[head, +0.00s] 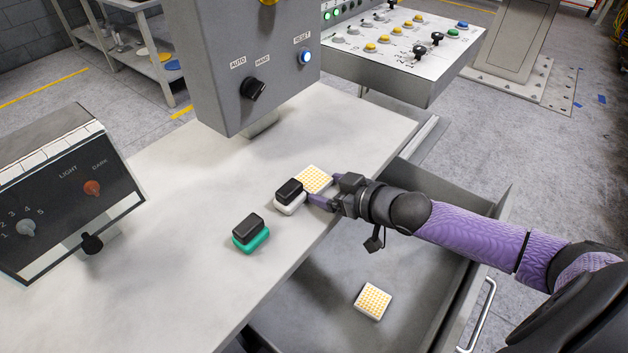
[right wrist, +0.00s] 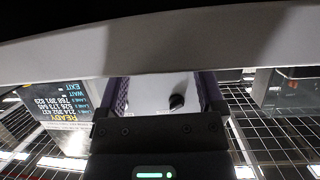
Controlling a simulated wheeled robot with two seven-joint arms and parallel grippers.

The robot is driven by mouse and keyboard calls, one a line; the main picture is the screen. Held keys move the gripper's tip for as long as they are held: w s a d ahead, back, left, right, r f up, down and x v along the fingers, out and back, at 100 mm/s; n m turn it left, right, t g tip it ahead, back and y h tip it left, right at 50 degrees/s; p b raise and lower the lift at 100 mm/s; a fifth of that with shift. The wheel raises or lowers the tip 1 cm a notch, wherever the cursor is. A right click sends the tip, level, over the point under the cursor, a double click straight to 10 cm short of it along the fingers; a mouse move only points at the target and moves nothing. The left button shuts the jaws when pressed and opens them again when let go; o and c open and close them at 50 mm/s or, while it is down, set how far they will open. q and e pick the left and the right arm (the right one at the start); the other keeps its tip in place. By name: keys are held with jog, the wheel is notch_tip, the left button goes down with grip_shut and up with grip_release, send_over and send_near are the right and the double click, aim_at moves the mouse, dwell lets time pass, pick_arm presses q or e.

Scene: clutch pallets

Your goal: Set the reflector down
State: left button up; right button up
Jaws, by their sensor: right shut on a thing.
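A reflector (head: 314,180), a white square block with yellow dots on its face, is at the right edge of the pale worktop. My right gripper (head: 328,190) is shut on it, one purple finger on its near side. I cannot tell whether the reflector touches the worktop. In the right wrist view the purple fingers (right wrist: 163,92) are seen, with the held part unclear. A second reflector (head: 373,301) lies in the open grey drawer below. My left gripper is not in view.
A black-and-white block (head: 289,197) is close beside the held reflector. A black-and-green block (head: 250,233) stands nearer on the worktop (head: 190,190). A grey control box (head: 240,80) overhangs the back, and a dial panel (head: 65,195) stands left. Worktop between them is clear.

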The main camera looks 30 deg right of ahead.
notch_tip(320, 180, up, 9)
jog(key=p, duration=0.4)
jog(key=s+a+r+n+g+y, duration=0.4)
jog(key=s+a+r+n+y, duration=0.2)
jog(key=a, duration=0.4)
jog(key=shift+s+a+r+n+g, duration=0.4)
jog(key=shift+s+r+n, duration=0.3)
jog(key=shift+s, duration=0.3)
jog(key=shift+d+y, duration=0.1)
jog(key=shift+y, duration=0.2)
jog(key=shift+r, duration=0.1)
